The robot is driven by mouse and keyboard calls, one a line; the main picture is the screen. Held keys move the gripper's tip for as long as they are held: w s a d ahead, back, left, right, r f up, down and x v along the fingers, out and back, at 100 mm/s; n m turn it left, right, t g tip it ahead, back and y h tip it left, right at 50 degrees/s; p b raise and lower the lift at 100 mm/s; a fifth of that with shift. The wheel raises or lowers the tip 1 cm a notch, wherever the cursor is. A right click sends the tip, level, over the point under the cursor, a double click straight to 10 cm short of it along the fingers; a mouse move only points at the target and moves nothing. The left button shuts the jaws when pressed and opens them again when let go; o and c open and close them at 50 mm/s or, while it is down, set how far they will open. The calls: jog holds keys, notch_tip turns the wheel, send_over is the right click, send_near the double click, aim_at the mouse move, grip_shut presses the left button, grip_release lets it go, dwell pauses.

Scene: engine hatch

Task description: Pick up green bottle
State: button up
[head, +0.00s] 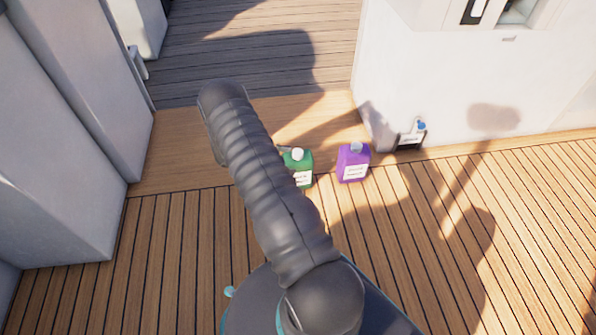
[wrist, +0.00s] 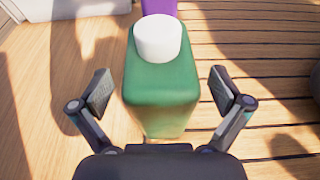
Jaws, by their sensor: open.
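The green bottle (head: 303,172) has a white cap and a white label, and stands upright on the wooden deck, partly hidden by my arm in the head view. In the wrist view the green bottle (wrist: 160,85) is close ahead, with its cap towards the camera. My gripper (wrist: 163,90) is open, with one finger on each side of the bottle and a visible gap on both sides. My gripper's fingers are hidden in the head view.
A purple bottle (head: 353,164) stands just right of the green one; it also shows in the wrist view (wrist: 159,6). Grey-white panels (head: 75,120) stand on the left. Deck at the front right is clear.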

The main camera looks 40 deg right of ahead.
jog(key=shift+x, duration=0.9)
jog(key=c, duration=1.7)
jog(key=shift+c, duration=0.3)
